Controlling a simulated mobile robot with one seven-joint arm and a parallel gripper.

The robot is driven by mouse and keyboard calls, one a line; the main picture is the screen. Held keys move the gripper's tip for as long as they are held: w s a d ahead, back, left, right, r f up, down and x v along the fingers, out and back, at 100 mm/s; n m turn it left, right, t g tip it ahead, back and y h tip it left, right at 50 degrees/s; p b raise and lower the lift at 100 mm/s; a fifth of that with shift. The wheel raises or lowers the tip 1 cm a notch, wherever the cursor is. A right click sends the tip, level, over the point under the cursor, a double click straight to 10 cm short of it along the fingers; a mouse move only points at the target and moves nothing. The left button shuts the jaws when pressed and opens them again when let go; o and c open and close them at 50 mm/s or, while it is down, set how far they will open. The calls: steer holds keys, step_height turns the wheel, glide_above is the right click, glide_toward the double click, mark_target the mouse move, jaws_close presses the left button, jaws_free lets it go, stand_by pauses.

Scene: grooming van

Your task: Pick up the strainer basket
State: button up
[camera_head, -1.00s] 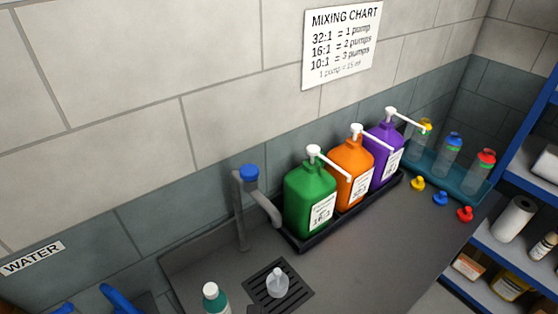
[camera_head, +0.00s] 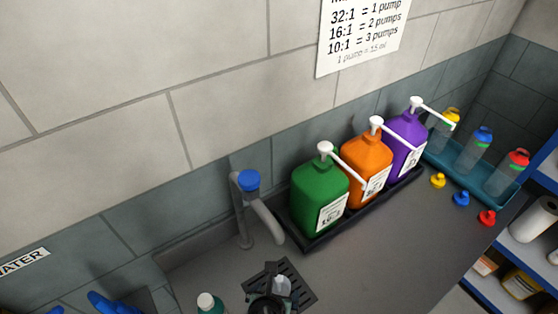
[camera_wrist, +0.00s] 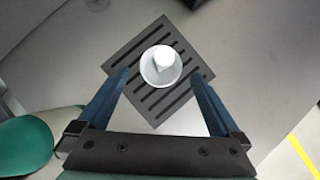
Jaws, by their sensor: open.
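No thing here is plainly a strainer basket. A small pale, rounded container with a narrower top (camera_head: 282,284) stands on a dark slotted grate (camera_head: 304,292) in the sink area. In the wrist view this container (camera_wrist: 160,66) is round and whitish, near the middle of the grate (camera_wrist: 150,108). My gripper (camera_head: 268,300) is at the lower edge of the head view, over the near side of the grate. In the wrist view my gripper (camera_wrist: 162,80) is open, with one blue finger on each side of the container. Nothing is held; the gap to the container is unclear.
A faucet with a blue cap (camera_head: 249,205) stands behind the grate. Green (camera_head: 318,195), orange (camera_head: 366,170) and purple (camera_head: 405,140) pump jugs stand in a black tray to the right. A teal bottle with a white cap (camera_head: 207,303) is left of my gripper. Free counter lies right of the grate.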

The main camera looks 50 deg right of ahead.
mark_target(279, 287)
steer(key=shift+p+x, duration=0.3)
steer(key=shift+x, duration=2.35)
steer(key=c, duration=1.5)
steer(key=shift+r, duration=0.1)
steer(key=shift+s+r, duration=0.15)
